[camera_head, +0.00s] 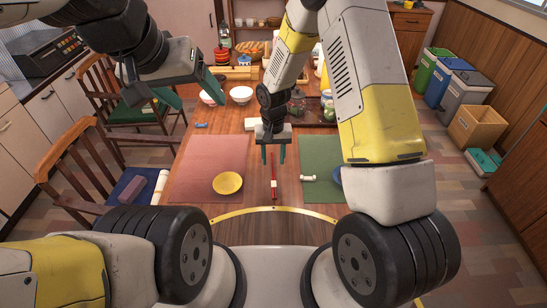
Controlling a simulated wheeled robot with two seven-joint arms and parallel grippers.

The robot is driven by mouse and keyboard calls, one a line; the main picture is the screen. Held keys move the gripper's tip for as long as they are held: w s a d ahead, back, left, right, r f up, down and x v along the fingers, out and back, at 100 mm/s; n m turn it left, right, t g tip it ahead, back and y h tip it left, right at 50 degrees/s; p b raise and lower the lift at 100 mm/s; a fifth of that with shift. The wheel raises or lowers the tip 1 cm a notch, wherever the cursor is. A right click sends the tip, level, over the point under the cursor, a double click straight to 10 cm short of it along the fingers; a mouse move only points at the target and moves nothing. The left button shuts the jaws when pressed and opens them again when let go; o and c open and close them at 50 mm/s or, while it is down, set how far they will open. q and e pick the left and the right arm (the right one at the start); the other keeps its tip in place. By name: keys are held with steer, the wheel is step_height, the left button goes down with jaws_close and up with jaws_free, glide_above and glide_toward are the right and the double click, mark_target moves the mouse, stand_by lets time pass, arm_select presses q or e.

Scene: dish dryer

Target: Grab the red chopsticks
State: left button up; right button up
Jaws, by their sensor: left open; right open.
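The red chopsticks (274,169) lie on the wooden table between the two placemats, pointing away from me. A small white piece (274,184) sits across them near their near part. My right gripper (273,155) is open, with its teal fingers pointing down. In the picture one finger is on each side of the chopsticks' far end; I cannot tell its exact height above the table. My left gripper (213,83) is open and empty, raised at the upper left, away from the chopsticks.
A pink placemat (205,150) with a yellow plate (227,183) lies to the left. A green placemat (318,152) with a small white object (308,178) and a partly hidden blue dish (336,176) lies to the right. Bowls (241,94) and jars stand farther back. Chairs (75,165) stand at left.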

mark_target(273, 177)
steer(key=f, duration=0.8)
steer(key=shift+w+f, duration=0.1)
steer(key=shift+w, duration=0.15)
jaws_close()
